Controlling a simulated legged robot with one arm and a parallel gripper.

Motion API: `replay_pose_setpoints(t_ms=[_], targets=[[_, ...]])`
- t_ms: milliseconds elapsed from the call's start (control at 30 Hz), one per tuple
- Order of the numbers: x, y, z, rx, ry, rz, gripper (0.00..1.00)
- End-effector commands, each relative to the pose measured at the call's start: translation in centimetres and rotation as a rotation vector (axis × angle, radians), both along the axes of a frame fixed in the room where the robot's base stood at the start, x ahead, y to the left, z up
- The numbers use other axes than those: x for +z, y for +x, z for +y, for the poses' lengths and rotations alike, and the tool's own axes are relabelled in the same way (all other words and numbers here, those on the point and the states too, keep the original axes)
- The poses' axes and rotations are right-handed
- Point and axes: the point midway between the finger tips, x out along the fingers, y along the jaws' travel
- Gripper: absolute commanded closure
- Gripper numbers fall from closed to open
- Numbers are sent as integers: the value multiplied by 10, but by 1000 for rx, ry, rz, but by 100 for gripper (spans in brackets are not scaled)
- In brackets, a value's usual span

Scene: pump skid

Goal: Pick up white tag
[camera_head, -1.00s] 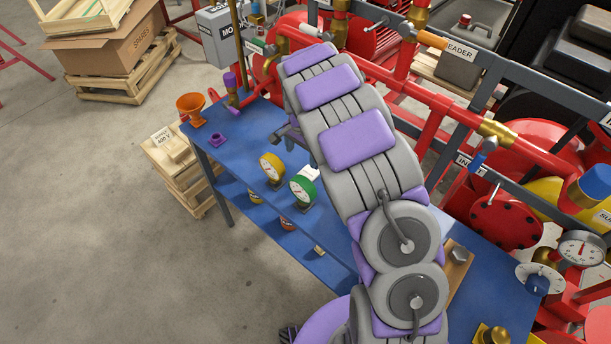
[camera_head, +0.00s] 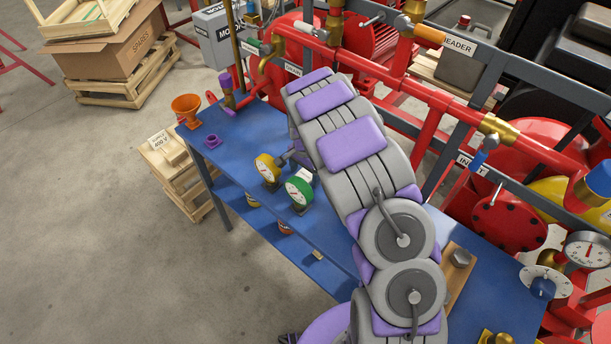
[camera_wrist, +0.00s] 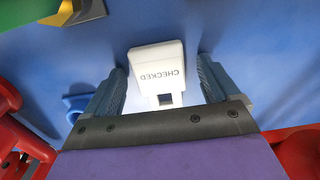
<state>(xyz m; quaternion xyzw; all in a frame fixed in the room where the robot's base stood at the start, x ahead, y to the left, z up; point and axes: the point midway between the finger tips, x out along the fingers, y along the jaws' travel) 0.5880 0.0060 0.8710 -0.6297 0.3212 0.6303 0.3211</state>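The white tag (camera_wrist: 158,62), printed "CHECKED", is on the blue surface in the wrist view, with a small dark square hole at its near end. My gripper (camera_wrist: 161,72) is open, with one dark blue finger on each side of the tag and a visible gap on both sides. I cannot tell its height above the surface. In the head view my arm hides most of that area. A small white piece (camera_head: 306,174) shows beside the green gauge, and I cannot tell if it is the tag.
The blue bench (camera_head: 232,135) carries a yellow gauge (camera_head: 267,168), a green gauge (camera_head: 299,191), an orange funnel (camera_head: 187,107) and a purple fitting (camera_head: 213,141). Red pipework (camera_head: 425,92) runs behind. A wooden block with a bolt (camera_head: 460,258) lies right of my arm.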

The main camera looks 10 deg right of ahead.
Motion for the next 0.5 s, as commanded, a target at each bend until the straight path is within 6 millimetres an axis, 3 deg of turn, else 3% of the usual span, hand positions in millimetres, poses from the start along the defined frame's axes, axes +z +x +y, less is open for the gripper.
replay_pose_setpoints(t_ms=[67, 500], targets=[[0, 0, 0, 0, -1, 1, 19], [0, 0, 5, 1, -5, 0, 61]])
